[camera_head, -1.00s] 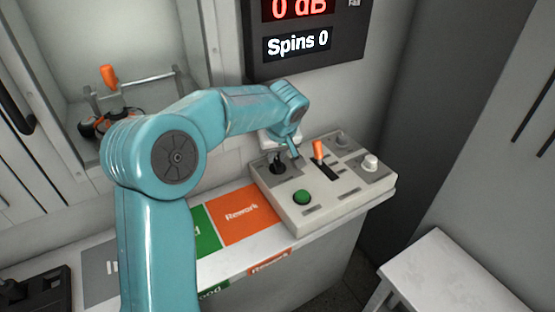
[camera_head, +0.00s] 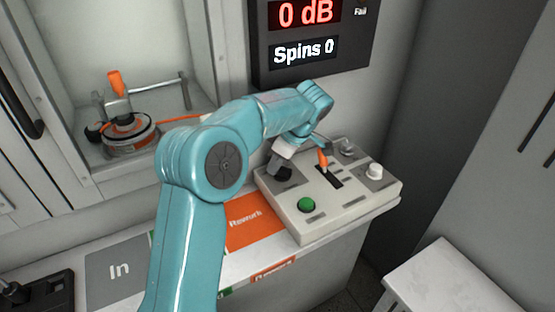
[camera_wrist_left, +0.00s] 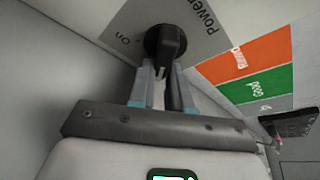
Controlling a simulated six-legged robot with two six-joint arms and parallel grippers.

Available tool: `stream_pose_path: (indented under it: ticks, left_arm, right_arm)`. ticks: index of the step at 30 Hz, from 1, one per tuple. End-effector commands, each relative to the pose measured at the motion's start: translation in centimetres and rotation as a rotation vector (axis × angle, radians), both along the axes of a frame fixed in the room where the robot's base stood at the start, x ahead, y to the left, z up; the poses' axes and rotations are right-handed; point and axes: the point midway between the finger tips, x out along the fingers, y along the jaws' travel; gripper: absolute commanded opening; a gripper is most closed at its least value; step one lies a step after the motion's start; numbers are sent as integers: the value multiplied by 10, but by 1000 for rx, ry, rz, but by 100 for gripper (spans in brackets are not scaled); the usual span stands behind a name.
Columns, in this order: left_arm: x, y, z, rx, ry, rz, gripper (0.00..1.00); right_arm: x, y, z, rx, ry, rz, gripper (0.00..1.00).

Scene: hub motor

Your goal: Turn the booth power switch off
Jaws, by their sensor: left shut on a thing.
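The booth power switch (camera_wrist_left: 166,44) is a black rotary knob on a grey plate marked "Power" and "on" in the left wrist view. In the head view the dark switch (camera_head: 284,174) sits at the left rear of the control box (camera_head: 340,205), partly hidden by my wrist. My left gripper (camera_wrist_left: 162,72) is shut on the knob, its fingers reaching it from below in the wrist picture. In the head view my left gripper (camera_head: 278,164) is over the switch, its fingertips hard to make out. My right gripper is not in view.
The box also bears a green button (camera_head: 306,205), an orange-tipped lever (camera_head: 322,158) and a white knob (camera_head: 375,171). A display (camera_head: 305,40) reads "0 dB" and "Spins 0". A motor (camera_head: 130,135) sits in the booth. A white stool (camera_head: 450,275) stands right.

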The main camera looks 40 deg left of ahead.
Motion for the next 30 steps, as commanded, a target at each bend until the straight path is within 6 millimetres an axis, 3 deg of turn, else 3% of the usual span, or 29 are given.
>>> stream_pose_path:
  ticks: [12,27,28,30]
  left_arm:
    - [-2,0,1,3,-2,157,0]
    - [-3,0,0,2,-1,173,0]
    - [-3,0,0,2,-1,173,25]
    - [-3,0,0,1,-1,173,44]
  right_arm:
    - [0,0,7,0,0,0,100]
    - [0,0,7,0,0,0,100]
    - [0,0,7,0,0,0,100]
    - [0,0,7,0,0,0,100]
